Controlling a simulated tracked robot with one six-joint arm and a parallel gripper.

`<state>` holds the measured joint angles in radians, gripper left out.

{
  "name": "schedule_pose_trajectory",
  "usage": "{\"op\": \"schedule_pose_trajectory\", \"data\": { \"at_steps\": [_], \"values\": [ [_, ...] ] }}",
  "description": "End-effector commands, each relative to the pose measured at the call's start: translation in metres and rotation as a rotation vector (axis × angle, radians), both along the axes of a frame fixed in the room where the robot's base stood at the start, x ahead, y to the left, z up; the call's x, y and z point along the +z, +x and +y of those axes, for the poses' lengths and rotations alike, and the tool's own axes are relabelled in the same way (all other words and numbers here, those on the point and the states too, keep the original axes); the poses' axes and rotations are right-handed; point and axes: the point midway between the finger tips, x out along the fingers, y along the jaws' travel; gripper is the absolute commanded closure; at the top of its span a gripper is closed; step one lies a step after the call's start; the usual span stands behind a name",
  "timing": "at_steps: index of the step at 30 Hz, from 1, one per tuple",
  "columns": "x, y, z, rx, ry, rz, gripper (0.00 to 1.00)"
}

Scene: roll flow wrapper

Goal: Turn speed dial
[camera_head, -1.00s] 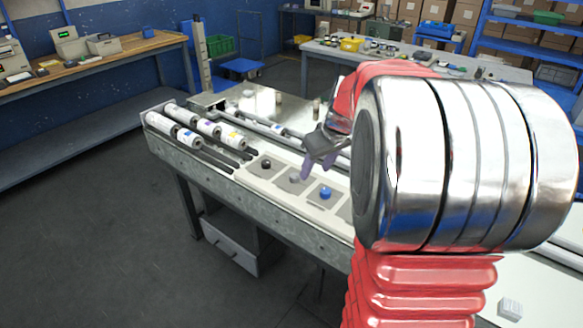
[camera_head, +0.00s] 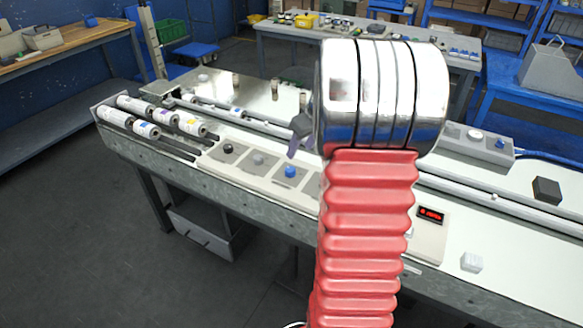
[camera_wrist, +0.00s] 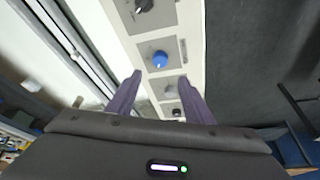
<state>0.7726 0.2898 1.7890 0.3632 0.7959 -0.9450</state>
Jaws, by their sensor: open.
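A pale control panel (camera_head: 240,171) on the machine's front edge carries a row of knobs. In the head view I see a black knob (camera_head: 228,148), a grey knob (camera_head: 258,159) and a blue knob (camera_head: 291,171). The wrist view shows the blue knob (camera_wrist: 160,59), the grey one (camera_wrist: 169,88) and another black knob with a light mark (camera_wrist: 144,5) at the top edge. I cannot read which is the speed dial. My gripper (camera_wrist: 160,77) is open and empty, its purple fingers above the panel near the blue and grey knobs. My arm hides the panel's right part in the head view.
Several white film rolls (camera_head: 144,130) lie on the machine's left end. A red-digit display (camera_head: 431,214) and a white block (camera_head: 471,262) are to the right of my arm. A grey box with buttons (camera_head: 478,138) stands behind. The floor at left is clear.

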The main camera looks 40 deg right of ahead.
Motion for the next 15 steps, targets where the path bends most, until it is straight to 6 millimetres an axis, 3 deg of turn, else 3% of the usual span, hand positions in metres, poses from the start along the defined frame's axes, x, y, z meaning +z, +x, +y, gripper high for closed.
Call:
{"op": "schedule_pose_trajectory", "data": {
  "at_steps": [15],
  "values": [
    [-0.073, 0.029, -0.001, 0.001, 0.002, 0.003, 0.53]
  ]
}}
